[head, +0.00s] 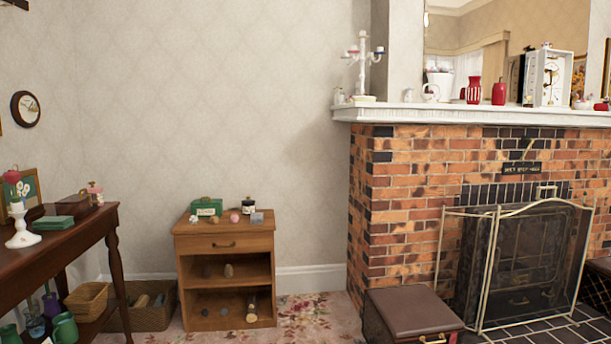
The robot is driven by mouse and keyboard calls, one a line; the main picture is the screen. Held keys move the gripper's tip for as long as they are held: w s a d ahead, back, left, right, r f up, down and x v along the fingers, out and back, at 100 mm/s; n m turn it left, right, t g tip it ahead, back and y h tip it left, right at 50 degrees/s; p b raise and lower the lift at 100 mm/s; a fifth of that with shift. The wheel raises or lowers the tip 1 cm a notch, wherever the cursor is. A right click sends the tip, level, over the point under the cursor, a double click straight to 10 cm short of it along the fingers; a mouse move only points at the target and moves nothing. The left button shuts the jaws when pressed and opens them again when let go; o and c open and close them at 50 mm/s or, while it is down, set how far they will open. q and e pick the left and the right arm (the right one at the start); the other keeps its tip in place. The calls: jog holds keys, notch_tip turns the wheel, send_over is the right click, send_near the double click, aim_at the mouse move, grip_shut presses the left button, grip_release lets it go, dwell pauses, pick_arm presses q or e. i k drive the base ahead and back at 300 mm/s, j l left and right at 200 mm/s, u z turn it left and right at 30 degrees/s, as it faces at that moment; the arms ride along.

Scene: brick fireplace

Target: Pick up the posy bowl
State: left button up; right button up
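I cannot surely tell which thing is the posy bowl. A small pale bowl-like thing with darker bits on top (582,103) stands near the right end of the white mantel shelf (450,115), right of the white clock. Another small low pale piece (363,99) sits near the shelf's left end, at the foot of a white candelabra (363,60). Both are too small to make out clearly. Neither of my grippers is in view.
A brass-framed fire screen (515,265) and a brown-topped box stool (412,312) stand before the brick fireplace (400,200). A small wooden cabinet (225,240) and a dark side table (60,240) stand to the left. Patterned carpet (310,318) shows between cabinet and stool.

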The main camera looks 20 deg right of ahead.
aim_at(582, 104)
jog(key=z, duration=2.2)
jog(key=i+u, duration=0.1)
jog(key=i, duration=0.7)
jog(key=i+z, duration=0.1)
jog(key=i, duration=0.75)
jog(key=i+j+z, duration=0.1)
jog(key=i, duration=0.7)
jog(key=i+z, duration=0.25)
jog(key=i, duration=0.55)
jog(key=i+j+z, duration=0.25)
jog(key=i, duration=0.6)
jog(key=i+l+u, duration=0.15)
jog(key=i+l, duration=0.25)
jog(key=i, duration=0.25)
jog(key=i+l+u, duration=0.2)
jog(key=i+l, duration=0.25)
jog(key=i, duration=0.15)
